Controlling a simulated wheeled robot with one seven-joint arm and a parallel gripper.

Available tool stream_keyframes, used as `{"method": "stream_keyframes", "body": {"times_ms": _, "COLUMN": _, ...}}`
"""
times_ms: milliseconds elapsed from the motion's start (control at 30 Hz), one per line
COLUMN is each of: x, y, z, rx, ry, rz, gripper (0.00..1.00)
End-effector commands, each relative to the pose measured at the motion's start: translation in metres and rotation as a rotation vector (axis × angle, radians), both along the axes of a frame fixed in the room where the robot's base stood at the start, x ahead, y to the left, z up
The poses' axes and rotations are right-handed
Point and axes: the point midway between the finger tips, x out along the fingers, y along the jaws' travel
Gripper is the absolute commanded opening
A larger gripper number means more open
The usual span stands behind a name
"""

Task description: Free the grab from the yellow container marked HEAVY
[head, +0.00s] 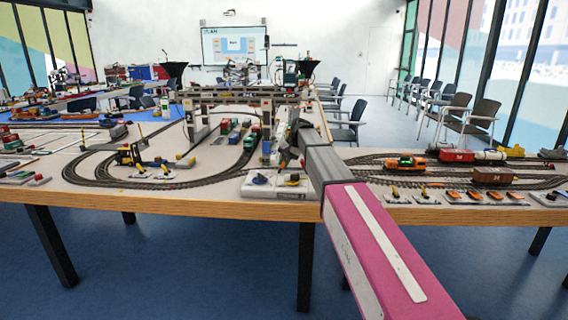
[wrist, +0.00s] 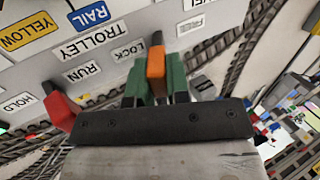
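My gripper (wrist: 156,85) has green fingers on both sides of an orange lever (wrist: 156,66) with a dark tip, beside the LOCK label on a light control panel (wrist: 100,105). The lever fills the gap between the fingers, which look closed on it. In the head view, my gripper (head: 288,157) is over the control panel (head: 262,192) at the table's front edge, partly hidden by my arm. The gantry crane (head: 240,95) stands behind it. Containers (head: 222,130) stand under the crane. I cannot make out the grab, the yellow container or a HEAVY mark.
A red lever (wrist: 62,108) stands left of my gripper near the RUN and HOLD labels. Model tracks (head: 150,183) curve across the table to the left. An orange locomotive (head: 405,164) and wagons stand on tracks to the right. More small levers (head: 453,196) line the front right edge.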

Motion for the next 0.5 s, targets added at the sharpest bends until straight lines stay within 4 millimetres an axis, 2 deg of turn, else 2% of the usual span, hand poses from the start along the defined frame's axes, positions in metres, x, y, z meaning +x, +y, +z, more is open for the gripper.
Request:
{"method": "stream_keyframes", "body": {"times_ms": 300, "x": -0.0001, "y": 0.0014, "z": 0.0006, "rx": -0.015, "ry": 0.001, "rz": 0.001, "gripper": 0.0}}
{"method": "stream_keyframes", "body": {"times_ms": 500, "x": 0.0006, "y": 0.007, "z": 0.0024, "rx": -0.092, "ry": 0.004, "rz": 0.001, "gripper": 0.0}}
